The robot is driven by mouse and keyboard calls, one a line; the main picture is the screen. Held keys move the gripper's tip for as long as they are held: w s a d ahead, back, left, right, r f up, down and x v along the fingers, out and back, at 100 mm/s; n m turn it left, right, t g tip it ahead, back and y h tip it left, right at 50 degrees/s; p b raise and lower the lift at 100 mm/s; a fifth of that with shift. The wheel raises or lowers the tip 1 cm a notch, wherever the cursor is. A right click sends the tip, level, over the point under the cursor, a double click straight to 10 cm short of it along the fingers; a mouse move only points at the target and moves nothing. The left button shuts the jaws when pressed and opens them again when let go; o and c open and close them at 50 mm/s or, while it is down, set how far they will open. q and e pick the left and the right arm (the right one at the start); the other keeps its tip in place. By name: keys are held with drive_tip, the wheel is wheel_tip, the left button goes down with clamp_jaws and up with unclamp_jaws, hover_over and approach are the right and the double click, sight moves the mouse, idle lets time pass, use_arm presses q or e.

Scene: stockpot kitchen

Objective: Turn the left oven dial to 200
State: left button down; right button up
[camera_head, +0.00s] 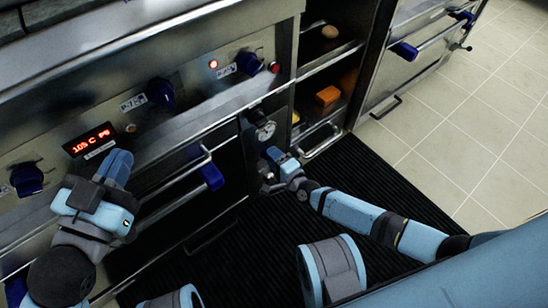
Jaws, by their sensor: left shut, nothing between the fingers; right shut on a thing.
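Blue dials sit along the oven's steel front panel: one at the far left (27,178), one in the middle (160,93) and one further right (249,62). Between the far-left and middle dials, a red-lit display (88,140) shows small characters, about 105 C. My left gripper (119,160) is shut and empty, just below and right of this display. It appears apart from the visible dials. My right gripper (270,160) is shut below a round gauge (265,131). What it holds is hidden by its fingers.
Oven door bars with blue grips (211,176) stick out below the panel. An open shelf (335,52) holds an orange block (327,96) and other small items. Another steel unit (410,40) stands at the right. A black ribbed mat (385,190) and bare tiled floor (480,140) lie in front.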

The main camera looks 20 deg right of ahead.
drive_tip(key=m, duration=0.5)
drive_tip(key=shift+w+y, duration=0.1)
drive_tip(key=shift+y, duration=0.2)
use_arm(q)
drive_tip(key=shift+d, duration=0.1)
use_arm(e)
drive_tip(key=shift+m, duration=0.4)
use_arm(q)
drive_tip(key=shift+f, duration=0.1)
use_arm(e)
drive_tip(key=o, duration=0.9)
use_arm(q)
drive_tip(key=shift+w, duration=0.1)
drive_tip(key=s+n+p, duration=0.1)
drive_tip(key=p, duration=0.1)
drive_tip(key=s+d+n+g+p, duration=0.1)
drive_tip(key=n+p, duration=0.1)
drive_tip(key=shift+d+f+y, duration=0.1)
drive_tip(key=shift+f+y, duration=0.25)
drive_tip(key=shift+y, duration=0.05)
use_arm(e)
drive_tip(key=v, duration=1.3)
drive_tip(key=shift+s+d, duration=0.15)
drive_tip(key=shift+s, duration=0.2)
